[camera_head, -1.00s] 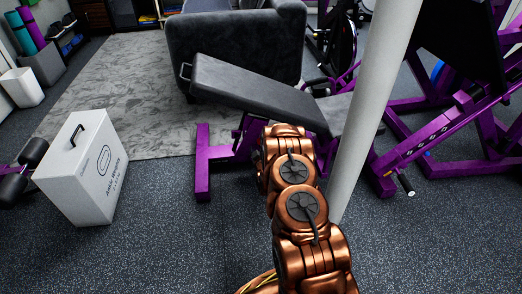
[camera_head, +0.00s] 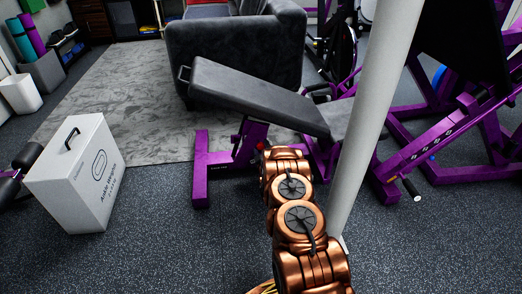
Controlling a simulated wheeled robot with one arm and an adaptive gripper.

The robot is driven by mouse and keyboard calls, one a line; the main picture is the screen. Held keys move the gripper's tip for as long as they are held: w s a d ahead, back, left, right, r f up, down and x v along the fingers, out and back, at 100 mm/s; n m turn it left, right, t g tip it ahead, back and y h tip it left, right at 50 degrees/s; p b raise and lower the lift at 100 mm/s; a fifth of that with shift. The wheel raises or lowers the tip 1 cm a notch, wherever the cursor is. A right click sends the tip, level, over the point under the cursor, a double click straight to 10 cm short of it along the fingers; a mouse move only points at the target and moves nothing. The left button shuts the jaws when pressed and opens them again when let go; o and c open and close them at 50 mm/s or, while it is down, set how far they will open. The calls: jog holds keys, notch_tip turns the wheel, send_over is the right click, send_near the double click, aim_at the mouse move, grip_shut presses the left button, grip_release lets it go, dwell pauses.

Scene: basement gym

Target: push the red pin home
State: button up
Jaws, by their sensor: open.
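The purple-framed bench (camera_head: 258,97) with its sloping black pad stands ahead of me. Its purple foot (camera_head: 201,172) rests on the floor. A small red spot (camera_head: 262,146) shows on or near the bench frame, just above the far end of my copper arm. It may be the red pin, but it is too small to tell, and how far in it sits cannot be seen. My arm reaches forward toward the lower bench frame. My gripper is hidden beyond the arm's last visible links, so its fingers and any contact do not show.
A pale pillar (camera_head: 366,118) rises close to the right of my arm. A large purple machine (camera_head: 440,150) stands at right. A white ankle-weights box (camera_head: 78,178) is on the floor at left, beside a dumbbell (camera_head: 20,172). Floor between box and bench is clear.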

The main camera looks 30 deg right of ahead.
jog(key=shift+w+d, duration=0.2)
jog(key=shift+w, duration=0.2)
jog(key=shift+c, duration=0.2)
grip_shut()
dwell(0.4)
